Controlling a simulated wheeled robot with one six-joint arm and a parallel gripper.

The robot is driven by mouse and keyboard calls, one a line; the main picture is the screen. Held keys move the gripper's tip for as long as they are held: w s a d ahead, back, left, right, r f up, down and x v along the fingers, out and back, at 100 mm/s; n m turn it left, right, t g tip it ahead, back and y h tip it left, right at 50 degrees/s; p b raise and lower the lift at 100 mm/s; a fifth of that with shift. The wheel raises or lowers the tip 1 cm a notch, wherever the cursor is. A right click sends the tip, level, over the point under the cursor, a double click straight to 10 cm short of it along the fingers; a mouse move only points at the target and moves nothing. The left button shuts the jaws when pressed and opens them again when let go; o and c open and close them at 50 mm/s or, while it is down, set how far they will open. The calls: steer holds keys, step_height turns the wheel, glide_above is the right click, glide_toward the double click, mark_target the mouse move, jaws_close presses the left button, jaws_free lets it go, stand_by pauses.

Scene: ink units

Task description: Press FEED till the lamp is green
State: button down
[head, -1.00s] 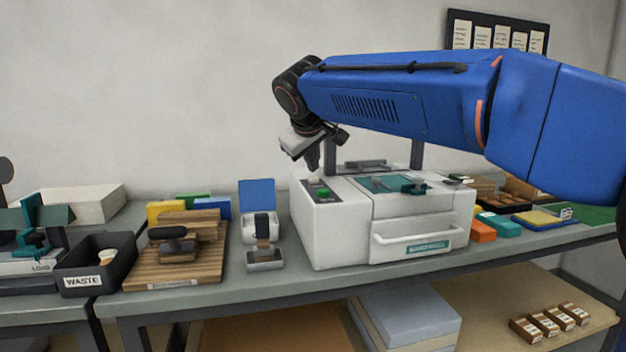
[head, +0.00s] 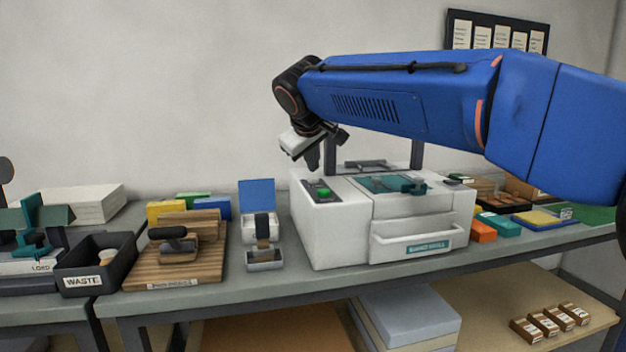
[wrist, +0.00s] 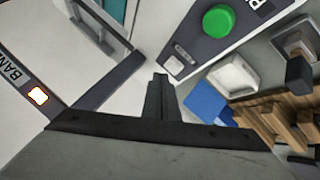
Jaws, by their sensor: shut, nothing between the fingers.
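The white machine (head: 335,235) stands on the bench with a dark control strip (head: 311,184) at its top left. A round green button (head: 325,193) sits on this strip and shows large in the wrist view (wrist: 218,20). Beside it in the wrist view is a small pale square key (wrist: 173,66) with a label too small to read. My gripper (head: 313,165) is shut and empty, pointing down over the strip. Its tips in the wrist view (wrist: 160,80) are close to the pale key; I cannot tell if they touch. A small lamp (wrist: 38,96) glows white with an orange rim beside lettering starting "BAN".
Left of the machine are a small stand with a blue panel (head: 257,196), a wooden board (head: 150,268) with a dark-handled tool, and a black WASTE bin (head: 120,268). Coloured blocks (head: 482,231) lie to the right. Two posts (head: 417,154) rise behind the machine.

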mark_target(312, 185)
steer(key=shift+f, duration=0.95)
stand_by(1.7)
steer(key=shift+r, duration=0.95)
steer(key=shift+r, duration=2.5)
steer(key=shift+s, duration=0.15)
